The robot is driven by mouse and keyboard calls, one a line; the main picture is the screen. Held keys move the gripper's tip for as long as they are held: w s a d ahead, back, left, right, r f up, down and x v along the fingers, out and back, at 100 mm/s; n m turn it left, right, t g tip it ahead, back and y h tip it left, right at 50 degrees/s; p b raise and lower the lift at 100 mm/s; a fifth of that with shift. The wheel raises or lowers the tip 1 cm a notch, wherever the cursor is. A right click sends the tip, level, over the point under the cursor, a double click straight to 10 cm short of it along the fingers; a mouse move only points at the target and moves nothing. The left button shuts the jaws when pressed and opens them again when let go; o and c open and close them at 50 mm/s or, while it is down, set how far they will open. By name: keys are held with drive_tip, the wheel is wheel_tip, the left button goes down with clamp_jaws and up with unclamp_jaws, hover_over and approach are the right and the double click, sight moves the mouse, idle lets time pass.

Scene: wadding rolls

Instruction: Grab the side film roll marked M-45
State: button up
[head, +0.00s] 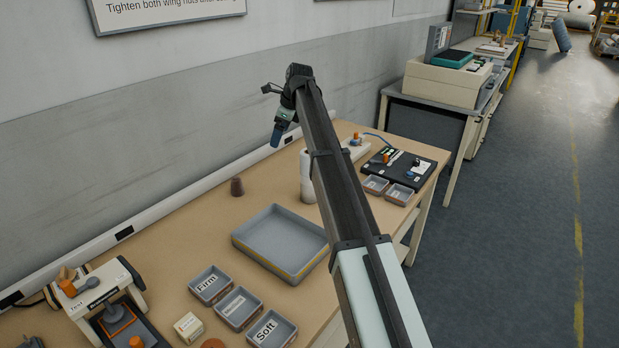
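A white upright cylinder (307,185), which may be a film roll, stands on the workbench just left of my arm. My arm hides part of it. I can read no M-45 mark on it or on anything else in view. My gripper (277,138) hangs at the end of my raised arm, up and left of the white cylinder in the picture, near the wall. It appears apart from everything on the bench. Its fingers are too small and dark to tell open from shut.
The workbench (190,245) holds a grey tray (245,244), small bins marked Firm (209,286) and Soft (271,331), a brown cup (237,187), a press-like device (110,300) and a black panel (412,160). The wall runs behind. Bare bench lies left of the tray.

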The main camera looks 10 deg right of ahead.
wheel_tip(320, 180, up, 2)
drive_tip(key=m+h, duration=0.1)
drive_tip(key=m, duration=0.1)
hover_over(309, 162)
drive_tip(key=w, duration=0.4)
drive_tip(key=shift+s+d+f+m+g+h, duration=0.1)
drive_tip(key=shift+s+d+m+g+h, duration=0.2)
drive_tip(key=shift+d+m, duration=0.2)
drive_tip(key=shift+s+d+f+m+g+h, duration=0.1)
drive_tip(key=shift+s+d+m+g+h, duration=0.15)
drive_tip(key=shift+d+m, duration=0.2)
drive_tip(key=shift+s+d+m, duration=0.1)
drive_tip(key=shift+s+m, duration=0.25)
drive_tip(key=shift+m, duration=0.1)
drive_tip(key=f, duration=0.4)
drive_tip(key=a+f, duration=0.1)
drive_tip(key=f, duration=0.4)
drive_tip(key=w+f, duration=0.1)
drive_tip(key=f, duration=0.3)
drive_tip(key=shift+w+a+f, duration=0.1)
drive_tip(key=shift+a+f, duration=0.2)
drive_tip(key=shift+f, duration=0.1)
drive_tip(key=shift+c, duration=0.2)
drive_tip(key=c, duration=1.8)
drive_tip(key=shift+r, duration=0.1)
clamp_jaws()
